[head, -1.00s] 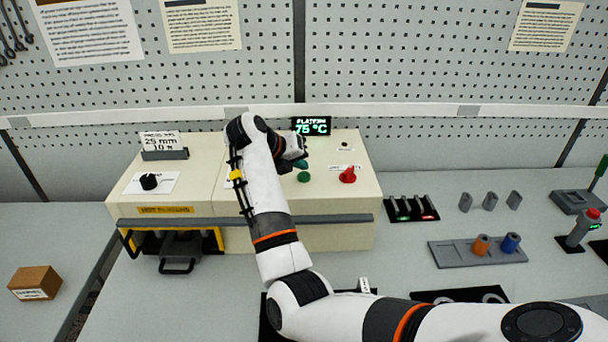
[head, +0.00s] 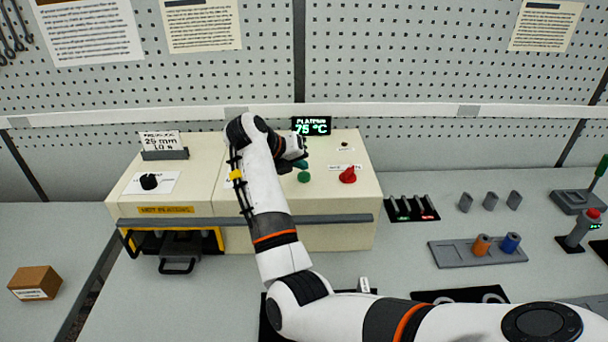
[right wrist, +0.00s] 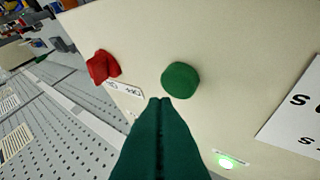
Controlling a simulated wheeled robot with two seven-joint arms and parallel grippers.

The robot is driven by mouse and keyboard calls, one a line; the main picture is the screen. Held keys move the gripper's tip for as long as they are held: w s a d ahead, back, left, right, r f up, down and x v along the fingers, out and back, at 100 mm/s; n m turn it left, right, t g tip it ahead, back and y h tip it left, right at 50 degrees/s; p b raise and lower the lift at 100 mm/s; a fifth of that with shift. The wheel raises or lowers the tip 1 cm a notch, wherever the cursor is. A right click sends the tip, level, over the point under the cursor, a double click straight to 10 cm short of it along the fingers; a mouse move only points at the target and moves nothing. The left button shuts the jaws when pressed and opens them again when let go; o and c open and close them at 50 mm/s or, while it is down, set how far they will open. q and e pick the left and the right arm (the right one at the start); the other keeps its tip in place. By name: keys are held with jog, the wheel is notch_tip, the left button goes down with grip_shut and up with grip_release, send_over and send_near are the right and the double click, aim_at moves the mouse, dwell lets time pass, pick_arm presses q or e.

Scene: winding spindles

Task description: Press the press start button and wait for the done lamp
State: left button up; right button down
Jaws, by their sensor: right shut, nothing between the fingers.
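The pale press box stands at the back left of the bench, with a green button (head: 303,177) and a red knob (head: 347,174) on its top. My right gripper (head: 302,164) is shut and empty, just behind the green button. In the right wrist view its green fingertips (right wrist: 160,100) point at the green button (right wrist: 181,80), and I cannot tell whether they touch it. A small lamp (right wrist: 228,162) glows green on the panel; its label is too small to read. My left gripper is not in view.
A display (head: 311,126) behind the press reads 75 °C. A black knob (head: 149,182) and a card sit on the press's left part. A tray (head: 450,254) with orange and blue spools lies at the right. A cardboard box (head: 35,283) is at the far left.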

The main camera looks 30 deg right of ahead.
aim_at(300, 177)
jog(key=shift+f+b, duration=0.3)
jog(key=shift+f, duration=0.1)
jog(key=shift+f+b, duration=0.4)
jog(key=shift+f, duration=0.1)
dwell(0.5)
jog(key=shift+r, duration=0.1)
jog(key=shift+r+p, duration=0.55)
jog(key=shift+r, duration=0.25)
jog(key=shift+r+p, duration=1.5)
jog(key=shift+r, duration=1.05)
